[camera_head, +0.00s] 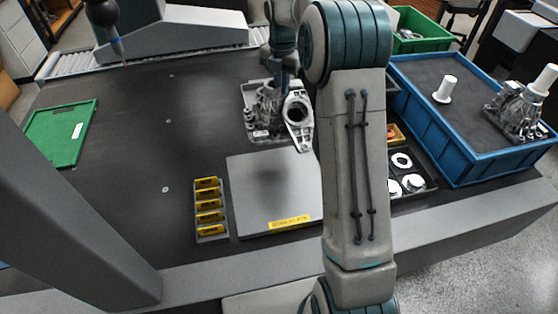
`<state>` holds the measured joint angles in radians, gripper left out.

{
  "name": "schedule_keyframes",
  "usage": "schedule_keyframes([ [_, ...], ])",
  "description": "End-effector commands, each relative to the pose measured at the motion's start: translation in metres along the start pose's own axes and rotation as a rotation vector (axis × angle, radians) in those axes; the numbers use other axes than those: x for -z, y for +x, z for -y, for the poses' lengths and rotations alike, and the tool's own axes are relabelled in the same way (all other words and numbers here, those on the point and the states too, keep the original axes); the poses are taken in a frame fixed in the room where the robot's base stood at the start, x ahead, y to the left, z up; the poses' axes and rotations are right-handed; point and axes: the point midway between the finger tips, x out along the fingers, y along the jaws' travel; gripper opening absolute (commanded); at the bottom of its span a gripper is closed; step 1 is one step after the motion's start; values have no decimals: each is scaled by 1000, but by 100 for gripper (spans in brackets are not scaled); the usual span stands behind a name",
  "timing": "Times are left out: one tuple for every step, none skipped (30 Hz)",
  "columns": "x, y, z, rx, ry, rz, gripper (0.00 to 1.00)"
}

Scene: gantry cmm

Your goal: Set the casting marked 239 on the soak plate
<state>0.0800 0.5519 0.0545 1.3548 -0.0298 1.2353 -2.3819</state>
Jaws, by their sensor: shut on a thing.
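A grey metal casting (297,113) with a round open bore hangs just behind the soak plate, tilted. My gripper (284,84) is shut on it from above; the fingers are mostly hidden by the casting and my arm. I cannot read any number on the casting. The soak plate (262,180) is a flat grey slab with a yellow label on its front edge. Its top is bare where it shows, with a dark shadow on it; my arm hides its right side.
A rack of yellow-labelled blocks (209,210) stands left of the plate. At right are a black tray with white rings (401,160) and a blue crate (463,172) bearing another casting (517,112).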

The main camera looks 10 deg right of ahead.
Motion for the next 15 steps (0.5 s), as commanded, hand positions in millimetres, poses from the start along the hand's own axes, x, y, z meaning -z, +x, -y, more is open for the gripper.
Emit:
schedule_keyframes([
  [-1, -4, -1, -6, 0, 7, 0],
  [0, -4, -1, -6, 0, 7, 0],
  [0, -4, 0, -6, 0, 7, 0],
  [1, -3, 0, -6, 0, 7, 0],
  [3, -2, 1, -6, 0, 6, 0],
  [5, 0, 3, -6, 0, 6, 0],
  [7, 1, 4, -5, 0, 6, 0],
  [9, 3, 6, -4, 0, 5, 0],
  [13, 5, 8, -5, 0, 6, 0],
  [15, 7, 10, -5, 0, 5, 0],
  [18, 9, 11, -4, 0, 5, 0],
  [22, 12, 14, -5, 0, 5, 0],
  [25, 14, 15, -5, 0, 5, 0],
  [28, 15, 17, -5, -1, 5, 0],
  [32, 18, 19, -5, -1, 5, 0],
])
